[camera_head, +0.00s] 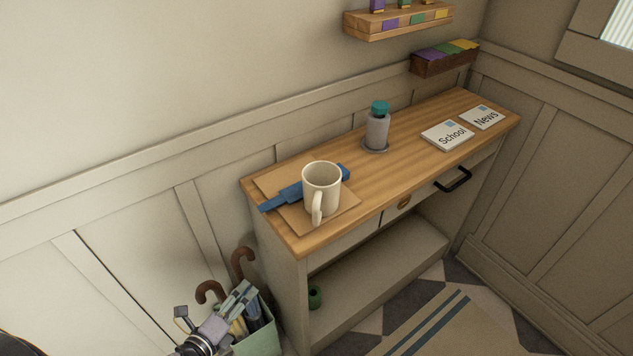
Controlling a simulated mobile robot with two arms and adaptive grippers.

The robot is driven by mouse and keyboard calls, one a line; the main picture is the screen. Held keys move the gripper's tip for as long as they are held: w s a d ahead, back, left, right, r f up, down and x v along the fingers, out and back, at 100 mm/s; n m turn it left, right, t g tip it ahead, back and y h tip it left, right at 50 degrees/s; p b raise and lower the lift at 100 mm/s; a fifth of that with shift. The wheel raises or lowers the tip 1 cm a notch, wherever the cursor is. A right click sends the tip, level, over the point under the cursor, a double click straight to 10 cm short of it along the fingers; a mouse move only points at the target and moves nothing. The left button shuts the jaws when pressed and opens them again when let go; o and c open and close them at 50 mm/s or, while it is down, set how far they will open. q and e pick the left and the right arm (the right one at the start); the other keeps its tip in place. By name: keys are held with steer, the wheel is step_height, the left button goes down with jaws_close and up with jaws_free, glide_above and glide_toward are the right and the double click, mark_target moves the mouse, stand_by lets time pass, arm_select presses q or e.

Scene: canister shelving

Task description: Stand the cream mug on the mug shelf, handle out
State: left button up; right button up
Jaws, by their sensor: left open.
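The cream mug (321,187) stands upright on the left end of the wooden console top, over a tan folder or board (345,205) and beside a blue strap-like item (285,196). Its handle points toward the front, down in the picture. My left gripper (208,312) is open and empty at the bottom left, low beside the console and well apart from the mug. It overlaps the umbrella stand in the picture. No shelf is marked as the mug shelf; a wooden wall shelf (400,27) shows at the top, cut off by the frame. My right gripper is not in view.
A grey bottle with a teal cap (377,128) stands on a round coaster mid-console. Cards reading School (447,136) and News (482,118) lie to the right. A green umbrella stand (258,338) is left of the console. The console's lower shelf (375,275) is mostly bare.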

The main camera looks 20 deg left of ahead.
arm_select(q)
steer(key=shift+o, duration=0.7)
step_height(320, 180, up, 15)
steer(key=w+d+m+t+h, duration=0.1)
steer(key=d+m+t+h, duration=0.1)
steer(key=m, duration=0.6)
steer(key=shift+w+d+m+h+p, duration=0.3)
steer(key=shift+d+m+h+p, duration=0.1)
steer(key=shift+h, duration=0.1)
steer(key=m+h, duration=0.3)
steer(key=m, duration=0.5)
glide_toward(308, 199)
steer(key=p+x, duration=0.5)
steer(key=shift+w+d+f+p, duration=0.1)
steer(key=shift+w+d+p, duration=0.05)
steer(key=shift+p, duration=0.2)
steer(key=p+x, duration=0.2)
steer(key=x, duration=0.3)
steer(key=shift+w+d, duration=0.1)
steer(key=shift+w, duration=0.1)
steer(key=shift+w+d, duration=0.15)
steer(key=shift+w, duration=0.1)
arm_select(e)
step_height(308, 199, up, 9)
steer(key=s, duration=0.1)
arm_select(q)
steer(key=shift+s, duration=0.1)
steer(key=shift+c, duration=0.4)
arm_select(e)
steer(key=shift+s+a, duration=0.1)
